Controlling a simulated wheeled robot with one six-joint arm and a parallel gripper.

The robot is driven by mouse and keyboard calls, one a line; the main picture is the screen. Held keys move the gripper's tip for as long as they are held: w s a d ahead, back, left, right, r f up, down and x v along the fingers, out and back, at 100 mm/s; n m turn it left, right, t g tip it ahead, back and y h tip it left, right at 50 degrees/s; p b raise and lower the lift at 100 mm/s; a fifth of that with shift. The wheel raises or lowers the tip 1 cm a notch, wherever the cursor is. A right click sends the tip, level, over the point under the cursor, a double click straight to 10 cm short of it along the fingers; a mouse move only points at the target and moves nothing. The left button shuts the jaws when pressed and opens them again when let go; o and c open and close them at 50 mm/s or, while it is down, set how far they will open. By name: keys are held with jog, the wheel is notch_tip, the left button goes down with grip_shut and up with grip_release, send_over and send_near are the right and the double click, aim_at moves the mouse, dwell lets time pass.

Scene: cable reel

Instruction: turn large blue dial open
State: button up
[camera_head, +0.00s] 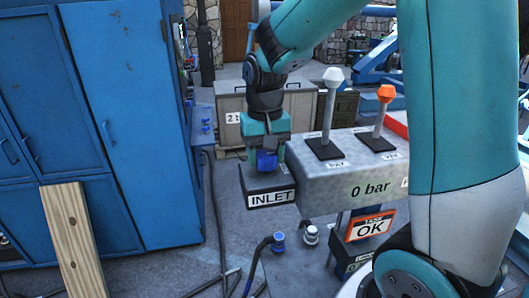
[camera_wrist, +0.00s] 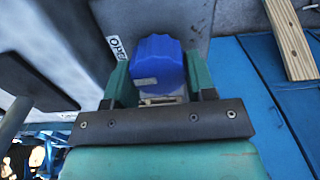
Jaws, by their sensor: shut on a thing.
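The large blue dial (camera_head: 266,161) sits on top of the box marked INLET (camera_head: 271,198) in the head view. In the wrist view the blue dial (camera_wrist: 158,62) stands between the two green fingers. My gripper (camera_head: 265,150) points down over the dial from above, and it also shows in the wrist view (camera_wrist: 158,82). It is shut on the dial, one finger on each side. The gripper hides the upper part of the dial in the head view.
A grey panel (camera_head: 350,184) reading 0 bar adjoins the inlet box, with a white-topped lever (camera_head: 329,104) and an orange-topped lever (camera_head: 381,110). A blue cabinet (camera_head: 120,110) stands at left with a wooden plank (camera_head: 74,238) before it. Hoses lie on the floor.

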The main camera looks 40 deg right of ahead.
aim_at(265, 152)
jog(key=shift+m, duration=0.3)
jog(key=o, duration=0.9)
jog(key=shift+r, duration=0.15)
notch_tip(265, 152, up, 17)
jog(key=shift+r+b, duration=0.1)
jog(key=shift+b, duration=0.8)
jog(key=s+a+f+n+y, duration=0.1)
jog(key=s+a+f+n, duration=0.3)
jog(key=s+a+f, duration=0.1)
jog(key=s+a+f+n+y, duration=0.1)
jog(key=s+a+f+n, duration=0.3)
jog(key=s+a+f, duration=0.1)
jog(key=s+a+f+n+y, duration=0.2)
jog(key=s+a+f, duration=0.3)
jog(key=s, duration=0.3)
jog(key=shift+s+a+n+b, duration=0.2)
jog(key=shift+a+n+b, duration=0.2)
jog(key=shift+a+n, duration=0.45)
